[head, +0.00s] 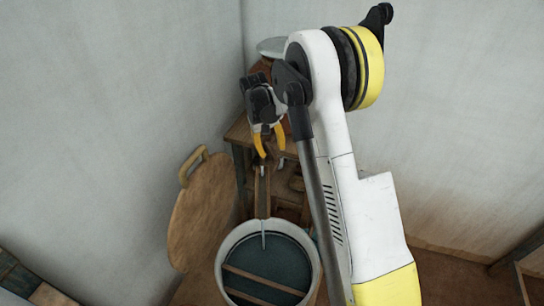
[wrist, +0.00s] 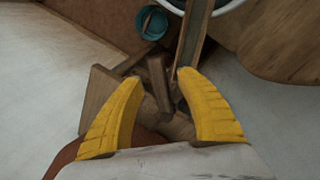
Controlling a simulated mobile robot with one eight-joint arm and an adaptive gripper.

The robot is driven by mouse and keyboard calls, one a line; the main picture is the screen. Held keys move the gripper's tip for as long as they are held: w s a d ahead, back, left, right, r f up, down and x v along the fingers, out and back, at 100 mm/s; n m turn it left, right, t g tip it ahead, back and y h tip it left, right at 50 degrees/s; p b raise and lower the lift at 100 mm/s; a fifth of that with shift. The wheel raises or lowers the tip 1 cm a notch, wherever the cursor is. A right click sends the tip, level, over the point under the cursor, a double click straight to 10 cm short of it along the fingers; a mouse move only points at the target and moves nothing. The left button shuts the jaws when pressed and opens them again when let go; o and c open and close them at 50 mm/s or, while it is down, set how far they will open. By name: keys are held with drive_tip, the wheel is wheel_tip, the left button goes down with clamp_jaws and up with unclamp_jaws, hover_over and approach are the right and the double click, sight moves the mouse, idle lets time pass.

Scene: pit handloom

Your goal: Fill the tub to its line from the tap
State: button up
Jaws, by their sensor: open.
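The round tub (head: 224,262) has a pale rim and stands at the bottom of the head view. Dark liquid or a dark inside shows under wooden bars; I cannot make out a fill line. A wooden spout (head: 262,193) points at the tub, and a thin pale streak (head: 263,241) like water hangs from its end. My gripper (head: 271,153) is open above the spout's far end. In the wrist view, a wooden peg-like piece (wrist: 158,83), perhaps the tap handle, lies between and beyond the open fingers. I cannot tell whether they touch it.
A round wooden board with a handle (head: 203,212) leans left of the tub. A wooden stand (head: 240,132) is under my gripper. A teal cup (wrist: 153,22) sits near the tub. Pale walls close in the corner; a wooden frame (head: 522,262) is at right.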

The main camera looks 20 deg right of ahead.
drive_tip(key=shift+d+f, duration=0.15)
drive_tip(key=shift+f, duration=0.5)
drive_tip(key=shift+d+f, duration=0.15)
drive_tip(key=shift+f, duration=0.45)
clamp_jaws()
